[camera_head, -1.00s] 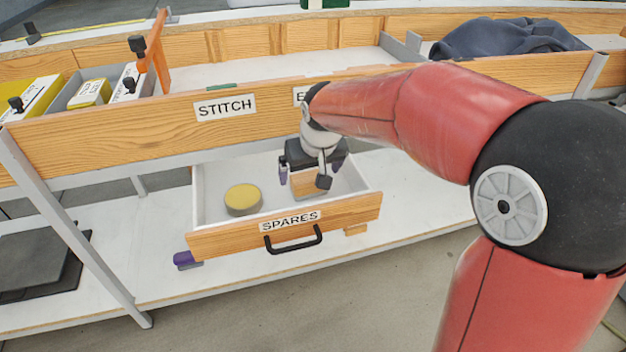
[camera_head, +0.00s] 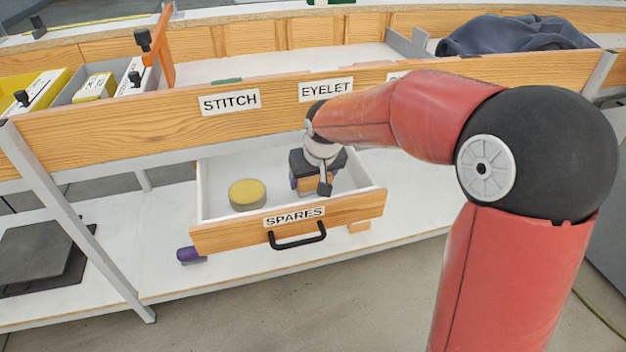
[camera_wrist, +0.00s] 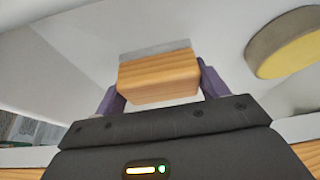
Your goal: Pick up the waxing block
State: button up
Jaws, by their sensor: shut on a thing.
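The waxing block shows in the wrist view as a wooden block (camera_wrist: 160,78) with a grey layer along its far side. It sits between the two purple fingers of my gripper (camera_wrist: 160,92), which is shut on it. In the head view my gripper (camera_head: 312,184) is down inside the open SPARES drawer (camera_head: 225,238), at its right part. Only a little of the wooden block (camera_head: 318,184) shows there, below the dark gripper body. I cannot tell whether the block touches the drawer floor.
A round tin with a yellow top (camera_head: 247,194) stands in the drawer's left part and also shows in the wrist view (camera_wrist: 288,45). The drawer has a black handle (camera_head: 297,238). The bench front with the STITCH label (camera_head: 229,102) overhangs the drawer. A purple-ended object (camera_head: 190,254) lies below.

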jog(key=shift+r, duration=0.15)
jog(key=shift+c, duration=0.3)
notch_tip(320, 180, up, 20)
jog(key=p, duration=0.2)
jog(key=shift+p, duration=0.3)
jog(key=o, duration=0.4)
jog(key=c, duration=0.3)
dwell(1.2)
jog(key=shift+a+f, duration=0.1)
jog(key=shift+f, duration=0.1)
